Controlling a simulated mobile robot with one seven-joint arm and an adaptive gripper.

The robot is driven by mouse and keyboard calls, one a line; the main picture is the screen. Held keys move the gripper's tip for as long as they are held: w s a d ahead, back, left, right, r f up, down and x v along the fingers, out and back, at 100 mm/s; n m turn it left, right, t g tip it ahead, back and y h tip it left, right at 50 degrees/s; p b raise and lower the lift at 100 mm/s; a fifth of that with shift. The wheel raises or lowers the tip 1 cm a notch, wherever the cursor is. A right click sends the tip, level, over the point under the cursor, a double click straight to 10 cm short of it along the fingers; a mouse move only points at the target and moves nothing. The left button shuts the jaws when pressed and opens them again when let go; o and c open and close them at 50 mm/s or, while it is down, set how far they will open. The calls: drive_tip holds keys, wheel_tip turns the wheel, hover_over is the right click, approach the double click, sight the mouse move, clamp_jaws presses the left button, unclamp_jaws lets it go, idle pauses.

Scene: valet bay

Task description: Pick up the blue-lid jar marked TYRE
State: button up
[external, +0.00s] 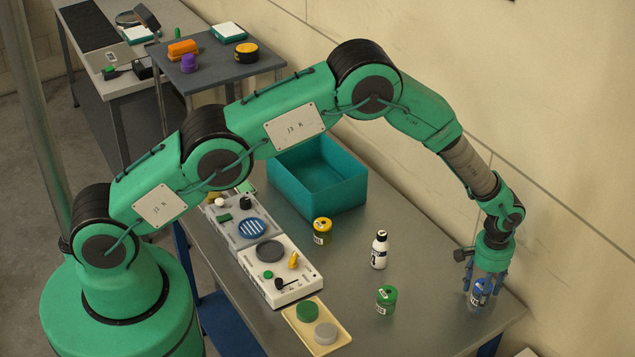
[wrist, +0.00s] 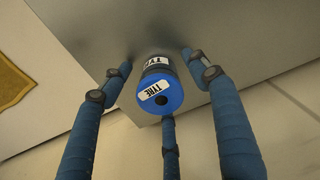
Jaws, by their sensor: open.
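The blue-lid jar (external: 480,291) stands at the right end of the grey table in the external view. In the wrist view the jar (wrist: 171,97) shows its blue lid with a white TYRE label and a dark round spot; its side label also reads TYRE. My gripper (external: 486,285) points down over the jar, with its blue fingers around it. In the wrist view my gripper (wrist: 166,85) is open, with fingers left, right and below the jar. Gaps show between the side fingers and the jar; whether the lower finger touches it I cannot tell.
A green-lid jar (external: 386,299), a white bottle (external: 379,250) and a yellow-lid jar (external: 322,231) stand on the table (external: 420,268). A teal bin (external: 318,187) stands behind them. A cream tray (external: 337,345) holds two round pieces. The wall is close behind my gripper.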

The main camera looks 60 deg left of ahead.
sight(482, 285)
drive_tip(key=c, duration=1.1)
drive_tip(key=shift+c, duration=0.2)
drive_tip(key=shift+r, duration=0.2)
drive_tip(key=shift+r, duration=0.85)
drive_tip(key=shift+s+a+r+b, duration=0.1)
drive_tip(key=shift+s+r+b, duration=0.2)
drive_tip(key=shift+r, duration=0.4)
drive_tip(key=s+a, duration=0.1)
drive_tip(key=s, duration=0.4)
drive_tip(key=s+a+r+b, duration=0.1)
drive_tip(key=s+a, duration=0.1)
drive_tip(key=s, duration=0.2)
drive_tip(key=s+a, duration=0.1)
drive_tip(key=s, duration=0.4)
drive_tip(key=shift+s+a+r+b, duration=0.25)
drive_tip(key=shift+s+a+b, duration=0.05)
drive_tip(key=shift+a, duration=0.05)
